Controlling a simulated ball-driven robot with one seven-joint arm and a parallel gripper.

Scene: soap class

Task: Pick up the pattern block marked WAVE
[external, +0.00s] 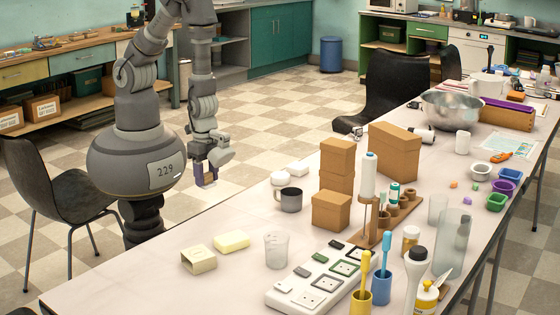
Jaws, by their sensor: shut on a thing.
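My gripper (206,180) hangs at the left of the white table, by its edge and well away from the block tray. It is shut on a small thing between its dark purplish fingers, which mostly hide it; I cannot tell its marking. No WAVE marking is readable at this size.
Soap bars (232,241), a clear beaker (276,250) and a grey mug (289,199) stand left of the tray. Cardboard boxes (331,211) and a wooden stand (372,237) are behind it. The table's near left is clear.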

